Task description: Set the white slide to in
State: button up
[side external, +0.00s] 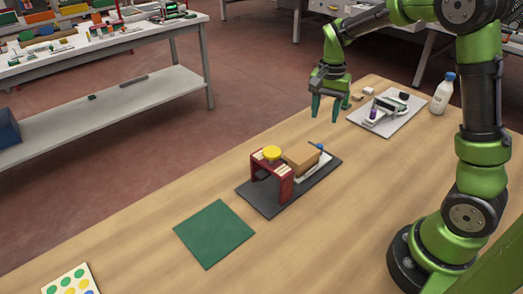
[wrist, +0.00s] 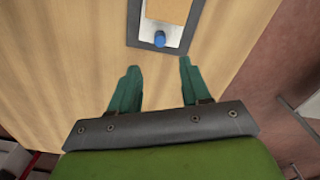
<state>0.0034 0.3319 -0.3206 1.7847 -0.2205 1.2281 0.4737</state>
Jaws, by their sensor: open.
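The edger stands on a dark base plate (side external: 262,203) on the wooden table. It has a red arch (side external: 286,188) with a yellow disc (side external: 272,153) on top and a tan block (side external: 300,155) beside it. A white slide (side external: 309,168) lies at the block's right end, with a blue knob (side external: 319,146). My gripper (side external: 326,112) is open, empty and above the table, apart from the knob. Its fingers (wrist: 158,68) point toward the knob.
A green mat (side external: 214,233) lies left of the base plate, with a dotted card (side external: 68,281) at the front left. A grey tray (side external: 382,132) with small parts and a white bottle (side external: 443,93) stand at the back right. Small wooden pieces (side external: 362,93) lie near my gripper.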

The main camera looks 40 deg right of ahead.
aim_at(320, 145)
notch_tip(320, 145, down, 11)
jog(key=shift+f, duration=0.1)
dwell(0.3)
grip_shut()
